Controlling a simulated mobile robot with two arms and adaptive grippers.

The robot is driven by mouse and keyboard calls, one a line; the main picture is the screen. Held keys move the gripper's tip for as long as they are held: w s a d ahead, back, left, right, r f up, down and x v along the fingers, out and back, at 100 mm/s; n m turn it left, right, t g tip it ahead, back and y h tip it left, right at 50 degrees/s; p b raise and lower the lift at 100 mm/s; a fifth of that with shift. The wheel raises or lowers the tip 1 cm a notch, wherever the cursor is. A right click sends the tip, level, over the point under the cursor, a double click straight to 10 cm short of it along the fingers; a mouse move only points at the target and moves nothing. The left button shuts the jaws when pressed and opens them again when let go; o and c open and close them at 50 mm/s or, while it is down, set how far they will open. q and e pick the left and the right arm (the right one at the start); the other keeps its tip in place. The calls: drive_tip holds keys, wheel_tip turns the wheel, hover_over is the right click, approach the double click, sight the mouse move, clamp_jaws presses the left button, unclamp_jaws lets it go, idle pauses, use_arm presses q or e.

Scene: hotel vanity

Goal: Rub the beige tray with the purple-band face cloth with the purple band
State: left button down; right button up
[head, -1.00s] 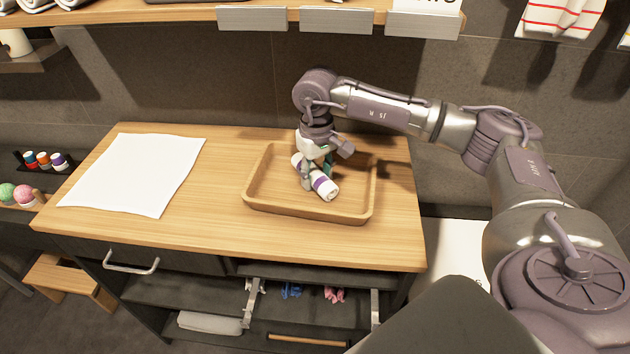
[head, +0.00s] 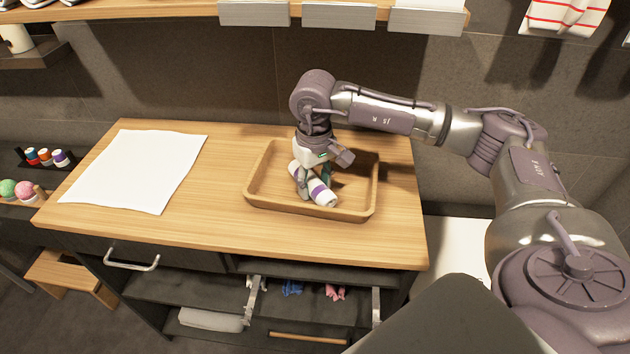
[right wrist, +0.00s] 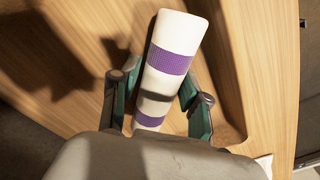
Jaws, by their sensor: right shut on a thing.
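The beige tray (head: 262,196) is a shallow wooden tray on the right part of the vanity top. The purple-band face cloth (head: 322,195) is a white roll with purple bands. My right gripper (head: 308,188) points down into the tray and is shut on the cloth, which lies slanted, low inside the tray. Whether the cloth touches the tray floor is hard to tell. In the right wrist view the cloth (right wrist: 180,40) sits between the two fingers (right wrist: 158,100), with its far end sticking out. My left gripper is not in view.
A white towel (head: 135,172) lies flat on the left of the vanity top (head: 215,225). The wood between towel and tray is clear. A shelf (head: 180,18) with grey boxes hangs above.

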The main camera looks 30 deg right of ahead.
wheel_tip(320, 180, up, 6)
drive_tip(key=p, duration=0.3)
drive_tip(key=shift+f, duration=0.1)
